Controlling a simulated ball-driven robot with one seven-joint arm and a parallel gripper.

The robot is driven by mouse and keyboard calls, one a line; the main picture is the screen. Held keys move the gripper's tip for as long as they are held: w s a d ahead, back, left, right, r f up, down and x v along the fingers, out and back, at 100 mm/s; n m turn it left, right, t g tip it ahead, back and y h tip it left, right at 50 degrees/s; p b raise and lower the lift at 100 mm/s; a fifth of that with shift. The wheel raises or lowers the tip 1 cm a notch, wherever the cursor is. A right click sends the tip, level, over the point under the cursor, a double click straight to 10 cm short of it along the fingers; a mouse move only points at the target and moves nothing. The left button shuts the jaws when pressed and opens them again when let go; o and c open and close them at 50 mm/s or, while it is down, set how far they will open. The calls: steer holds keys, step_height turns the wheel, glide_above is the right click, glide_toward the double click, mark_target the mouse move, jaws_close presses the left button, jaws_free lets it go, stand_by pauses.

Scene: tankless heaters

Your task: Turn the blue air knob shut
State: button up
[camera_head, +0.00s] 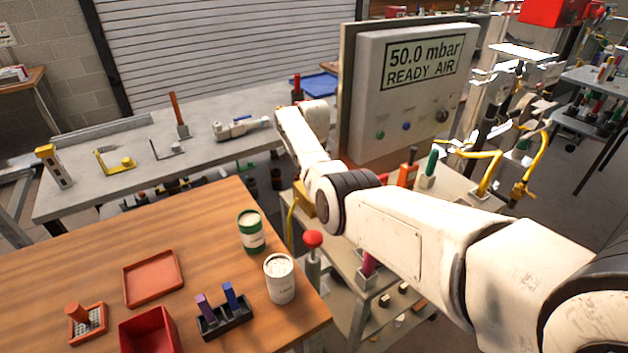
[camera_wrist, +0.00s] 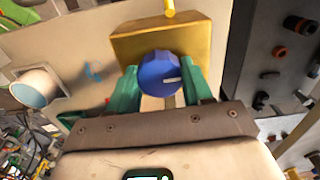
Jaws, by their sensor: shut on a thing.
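The blue air knob (camera_wrist: 158,66) is round with a white mark, which points to the right in the wrist view. It sits on the front of a brass-coloured block (camera_wrist: 190,35). My gripper (camera_wrist: 161,76) is shut on the knob, with one green finger on each side. In the head view, the block (camera_head: 303,200) shows partly behind my arm, and the knob and fingers are hidden. A display panel (camera_head: 410,105) in the head view reads "50.0 mbar READY AIR".
A wooden table (camera_head: 190,230) at lower left holds tins (camera_head: 279,280), trays and a red bin. A red-topped post (camera_head: 313,240) stands close to my arm. In the wrist view, a pale-faced white cylinder (camera_wrist: 38,90) is left and a dark panel (camera_wrist: 262,60) right.

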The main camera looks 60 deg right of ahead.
steer(key=o, duration=0.8)
steer(key=shift+d+r, duration=0.1)
steer(key=shift+r, duration=0.1)
steer(key=shift+c, duration=0.2)
steer(key=shift+o, duration=1.4)
steer(key=shift+f, duration=0.15)
step_height(320, 180, up, 11)
steer(key=b, duration=0.1)
steer(key=shift+f, duration=0.15)
